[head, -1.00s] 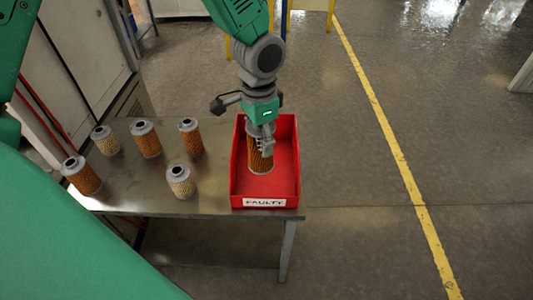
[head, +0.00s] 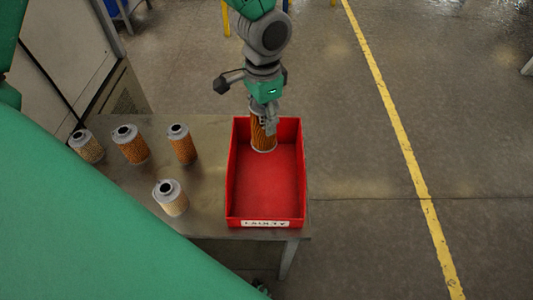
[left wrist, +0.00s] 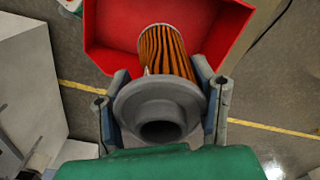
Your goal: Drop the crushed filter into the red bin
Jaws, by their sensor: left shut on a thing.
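My left gripper (head: 268,120) is shut on an orange pleated filter (head: 263,138) with grey end caps. The filter hangs about upright at the far end of the red bin (head: 236,190), labelled FAULTY. In the left wrist view, the gripper's fingers (left wrist: 166,108) sit on both sides of the filter's grey cap, and its orange pleats (left wrist: 168,52) point toward the red bin (left wrist: 105,35). I cannot tell whether the filter's lower end touches the bin floor. Crushing is not clear in these views. My right gripper is not in view.
Several other filters stand upright on the metal table (head: 212,205) left of the bin, among them a pale one (head: 171,198) and an orange one (head: 181,145). The rest of the bin floor is empty. Open floor with a yellow line lies to the right.

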